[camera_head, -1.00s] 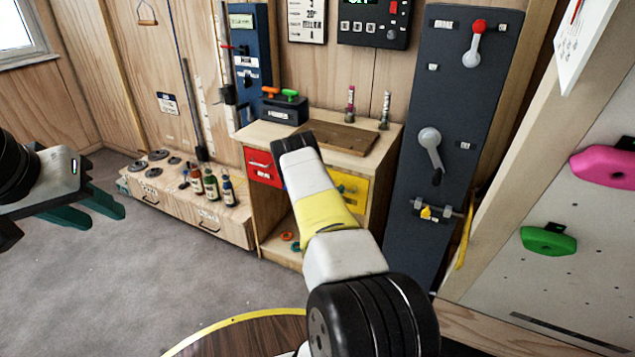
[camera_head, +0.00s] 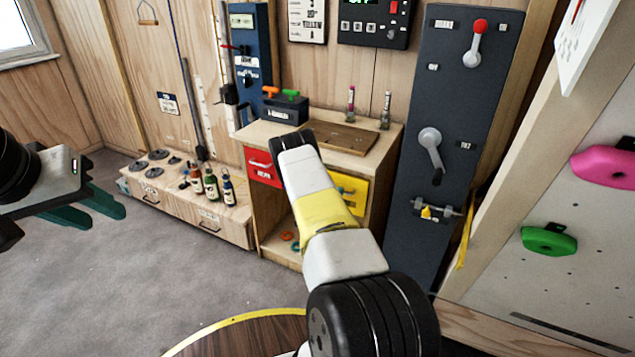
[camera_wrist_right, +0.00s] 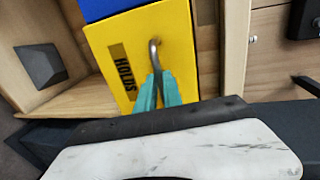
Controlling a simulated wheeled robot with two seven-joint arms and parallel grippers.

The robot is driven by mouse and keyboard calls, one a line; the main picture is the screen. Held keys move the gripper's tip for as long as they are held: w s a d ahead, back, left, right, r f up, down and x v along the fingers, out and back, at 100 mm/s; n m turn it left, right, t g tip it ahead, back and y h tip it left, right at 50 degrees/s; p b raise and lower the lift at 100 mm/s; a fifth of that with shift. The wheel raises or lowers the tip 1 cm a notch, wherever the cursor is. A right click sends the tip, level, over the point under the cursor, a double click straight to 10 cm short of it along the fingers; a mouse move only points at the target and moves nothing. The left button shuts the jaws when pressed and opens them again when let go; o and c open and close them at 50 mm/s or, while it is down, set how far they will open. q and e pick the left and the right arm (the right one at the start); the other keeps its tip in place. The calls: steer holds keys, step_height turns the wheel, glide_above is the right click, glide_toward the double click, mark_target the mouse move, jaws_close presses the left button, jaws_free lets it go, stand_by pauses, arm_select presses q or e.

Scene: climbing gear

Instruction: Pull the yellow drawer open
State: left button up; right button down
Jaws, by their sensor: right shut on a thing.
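The yellow drawer (camera_head: 349,189) sits at the right of the wooden cabinet in the head view, partly hidden behind my right arm. Its yellow front (camera_wrist_right: 125,50) shows in the right wrist view, with a "HOLDS" label and a metal handle (camera_wrist_right: 153,50). My right gripper (camera_wrist_right: 157,88) has its teal fingers closed on the handle. That gripper is hidden behind my arm in the head view. I cannot tell whether the drawer stands slightly out. My left gripper (camera_head: 100,204) is open and empty at the left, far from the cabinet.
A red drawer (camera_head: 263,168) is left of the yellow one. The cabinet top (camera_head: 268,131) holds a dark box (camera_head: 285,109) and a brown board (camera_head: 340,137). A low unit with bottles (camera_head: 212,186) stands left. A dark lever panel (camera_head: 455,130) stands right.

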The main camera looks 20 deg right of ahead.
steer(key=f+v, duration=0.2)
steer(key=v, duration=1.1)
steer(key=a+f+v, duration=0.1)
steer(key=f+v, duration=0.2)
steer(key=v, duration=1)
steer(key=shift+s+a, duration=0.25)
steer(key=shift+s, duration=0.25)
steer(key=c, duration=1.5)
jaws_free()
steer(key=shift+f, duration=0.1)
steer(key=v, duration=0.7)
steer(key=shift+s+a, duration=0.2)
steer(key=shift+a, duration=0.15)
